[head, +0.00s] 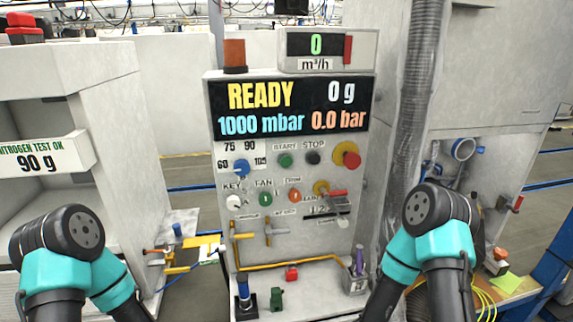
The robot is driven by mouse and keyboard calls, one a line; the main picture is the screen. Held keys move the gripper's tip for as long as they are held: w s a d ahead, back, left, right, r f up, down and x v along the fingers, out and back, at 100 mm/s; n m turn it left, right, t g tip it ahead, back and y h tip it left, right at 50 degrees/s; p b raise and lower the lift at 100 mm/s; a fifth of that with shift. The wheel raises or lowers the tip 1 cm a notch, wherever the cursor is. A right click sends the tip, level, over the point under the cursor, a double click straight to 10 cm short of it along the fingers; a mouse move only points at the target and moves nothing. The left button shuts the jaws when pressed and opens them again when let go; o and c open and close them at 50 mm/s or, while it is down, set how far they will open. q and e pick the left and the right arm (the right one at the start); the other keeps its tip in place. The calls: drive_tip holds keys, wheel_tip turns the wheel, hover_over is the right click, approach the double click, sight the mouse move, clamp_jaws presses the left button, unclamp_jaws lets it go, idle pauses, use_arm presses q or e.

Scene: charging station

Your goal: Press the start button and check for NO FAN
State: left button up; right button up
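The green start button (285,160) sits under a START label on the upright control panel (222,222). The black stop button (312,158) is just to its right. The panel's display (290,108) reads READY, 0 g, 1000 mbar and 0.0 bar. My two arms show as teal and black links at the lower left and lower right, apart from the buttons. Neither gripper shows in the head view.
A red mushroom button (350,159) on a yellow base, a blue knob (241,168) and an orange button (295,196) are nearby. The upper display (316,46) reads 0 m³/h. A grey hose (415,100) runs down right of the panel. Small fittings stand on the ledge below.

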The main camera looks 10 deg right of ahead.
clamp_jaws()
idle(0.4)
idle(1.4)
